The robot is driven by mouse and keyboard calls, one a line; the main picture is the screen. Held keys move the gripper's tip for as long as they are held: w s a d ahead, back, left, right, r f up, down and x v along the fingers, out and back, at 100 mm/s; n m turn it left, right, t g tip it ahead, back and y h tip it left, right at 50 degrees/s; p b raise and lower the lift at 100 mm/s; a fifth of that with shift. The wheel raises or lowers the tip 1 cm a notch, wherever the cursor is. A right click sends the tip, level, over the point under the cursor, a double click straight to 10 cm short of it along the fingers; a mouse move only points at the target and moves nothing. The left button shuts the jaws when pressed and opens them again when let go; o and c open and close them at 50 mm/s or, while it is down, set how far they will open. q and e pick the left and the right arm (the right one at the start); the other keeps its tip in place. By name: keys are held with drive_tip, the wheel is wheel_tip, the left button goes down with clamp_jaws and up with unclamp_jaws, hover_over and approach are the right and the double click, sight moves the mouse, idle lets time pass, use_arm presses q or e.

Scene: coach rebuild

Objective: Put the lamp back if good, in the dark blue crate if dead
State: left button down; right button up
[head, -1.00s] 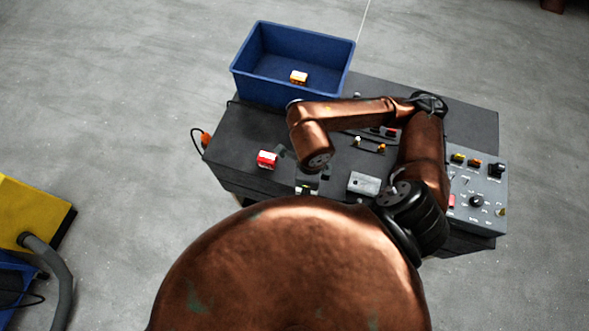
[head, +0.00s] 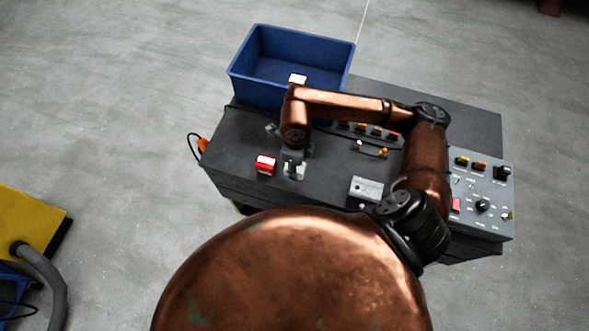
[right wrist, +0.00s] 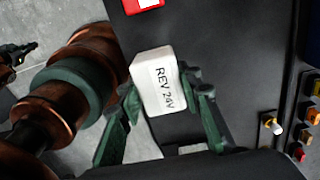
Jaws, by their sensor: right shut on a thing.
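My right gripper (head: 294,167) is over the dark bench, near its left end. In the right wrist view its green fingers (right wrist: 165,118) are shut on a white lamp (right wrist: 157,82) marked "REV 24V". The held lamp is small and partly hidden by the gripper in the head view.
A red and white block (head: 265,165) lies just left of the gripper. A grey box (head: 366,188) stands to its right. Behind are a row of coloured lamps (head: 376,131) and two small fittings (head: 370,148). A control panel (head: 483,190) fills the bench's right end.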

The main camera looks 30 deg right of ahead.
drive_tip(key=shift+w+f, duration=0.3)
drive_tip(key=shift+f, duration=0.1)
drive_tip(key=shift+w+d+f, duration=0.1)
drive_tip(key=shift+w+f, duration=0.05)
drive_tip(key=shift+f, duration=0.8)
drive_tip(key=shift+w+f, duration=0.1)
drive_tip(key=shift+f, duration=0.8)
drive_tip(key=shift+f, duration=0.2)
drive_tip(key=o, duration=1.2)
drive_tip(key=shift+r, duration=0.2)
wheel_tip(320, 180, up, 12)
drive_tip(key=shift+r, duration=0.1)
